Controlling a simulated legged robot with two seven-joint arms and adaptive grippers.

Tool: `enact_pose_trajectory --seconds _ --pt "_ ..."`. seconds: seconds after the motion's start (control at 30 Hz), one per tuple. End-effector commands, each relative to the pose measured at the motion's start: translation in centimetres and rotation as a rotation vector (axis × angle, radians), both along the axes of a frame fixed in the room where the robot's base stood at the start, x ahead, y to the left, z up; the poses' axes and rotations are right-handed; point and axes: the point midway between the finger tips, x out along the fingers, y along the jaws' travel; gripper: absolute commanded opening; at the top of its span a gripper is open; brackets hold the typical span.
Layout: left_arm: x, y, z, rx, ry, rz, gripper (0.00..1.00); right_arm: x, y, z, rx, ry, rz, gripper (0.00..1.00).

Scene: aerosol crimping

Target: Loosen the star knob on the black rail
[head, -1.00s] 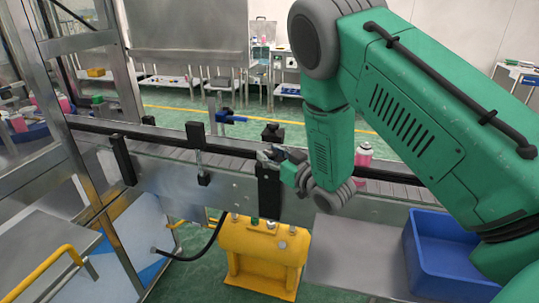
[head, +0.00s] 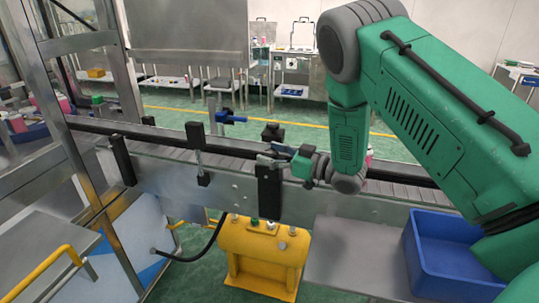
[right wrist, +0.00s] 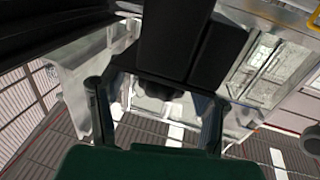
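The black rail (head: 235,150) runs along the conveyor, held by black clamp blocks on posts. One black block (head: 272,132) stands just behind my right gripper (head: 273,156), above a black upright bracket (head: 268,192). In the right wrist view, the two fingers of my right gripper (right wrist: 154,118) are spread apart, with no object clearly held. A dark rounded knob-like part (right wrist: 160,88) shows between and beyond them, under a black block (right wrist: 190,45). Its star shape is not clear, and I cannot tell whether the fingers touch it. My left gripper is not in view.
The grey conveyor (head: 225,178) runs behind the bracket. A pink can (head: 369,157) is partly hidden by my right arm. A yellow box (head: 265,250) with buttons stands below, and a blue bin (head: 450,258) lies at right. A metal frame (head: 85,130) stands at left.

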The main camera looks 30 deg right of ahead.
Motion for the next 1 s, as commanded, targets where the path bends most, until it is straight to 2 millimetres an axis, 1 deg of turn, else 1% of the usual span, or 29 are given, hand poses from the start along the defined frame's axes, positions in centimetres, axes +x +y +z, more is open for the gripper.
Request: enact_pose_trajectory --seconds 0.23,0.37,0.47,0.7,0.8,0.9,1.0 --pt "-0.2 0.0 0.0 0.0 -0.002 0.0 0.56 -0.1 0.0 -0.1 0.001 0.003 0.001 0.56" --pt "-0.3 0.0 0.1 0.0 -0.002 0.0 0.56 -1.0 -0.6 -0.2 0.001 0.005 -0.002 0.56" --pt "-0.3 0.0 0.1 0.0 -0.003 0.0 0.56 -2.6 -1.4 -0.2 0.002 0.005 -0.003 0.56" --pt "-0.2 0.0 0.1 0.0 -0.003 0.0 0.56 -7.0 -4.1 -0.3 0.003 0.005 -0.004 0.56" --pt "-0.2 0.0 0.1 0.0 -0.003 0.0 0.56 -8.5 -4.9 -0.3 0.003 0.004 -0.003 0.56" --pt "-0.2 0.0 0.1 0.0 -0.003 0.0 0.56 -9.6 -5.5 -0.3 0.002 0.003 -0.001 0.56" --pt "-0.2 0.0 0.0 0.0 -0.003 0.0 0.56 -10.1 -5.8 -0.3 0.002 0.003 -0.001 0.56"
